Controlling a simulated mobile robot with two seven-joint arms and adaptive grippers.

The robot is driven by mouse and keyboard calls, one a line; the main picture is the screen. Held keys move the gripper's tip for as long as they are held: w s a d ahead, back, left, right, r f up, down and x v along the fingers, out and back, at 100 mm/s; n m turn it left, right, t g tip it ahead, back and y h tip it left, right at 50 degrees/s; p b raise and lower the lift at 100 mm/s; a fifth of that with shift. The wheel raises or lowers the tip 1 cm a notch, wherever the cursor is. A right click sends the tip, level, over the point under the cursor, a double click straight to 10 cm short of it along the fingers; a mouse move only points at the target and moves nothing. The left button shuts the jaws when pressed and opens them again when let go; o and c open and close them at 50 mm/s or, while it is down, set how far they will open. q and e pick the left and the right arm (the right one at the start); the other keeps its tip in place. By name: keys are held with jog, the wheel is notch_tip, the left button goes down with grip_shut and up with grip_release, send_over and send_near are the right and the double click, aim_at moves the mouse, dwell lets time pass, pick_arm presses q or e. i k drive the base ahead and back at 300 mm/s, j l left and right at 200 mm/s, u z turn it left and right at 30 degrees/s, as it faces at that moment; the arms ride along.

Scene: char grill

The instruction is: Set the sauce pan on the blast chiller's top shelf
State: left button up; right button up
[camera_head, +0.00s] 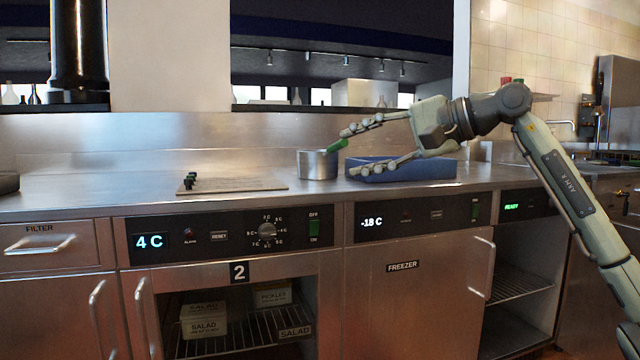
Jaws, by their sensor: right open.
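The sauce pan (317,165) is a small steel pot with a green handle (336,146). It stands upright on the steel counter, near its middle. My right gripper (347,152) is open, with its fingers spread one above the other around the height of the green handle. The upper fingertip is close to the handle; I cannot tell whether it touches. At the right, an open unit with wire shelves (518,284) sits under a panel reading READY; it looks like the blast chiller. My left gripper is out of view.
A blue tray (402,174) stands behind the lower finger. A board (232,185) with small dark items lies left of the pan. The left counter is mostly clear.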

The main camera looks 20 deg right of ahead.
aim_at(516, 296)
jog(key=i+l, duration=0.25)
jog(key=i, duration=0.15)
jog(key=i+l, duration=0.2)
jog(key=i, duration=0.25)
jog(key=i+l, duration=0.25)
jog(key=i, duration=0.15)
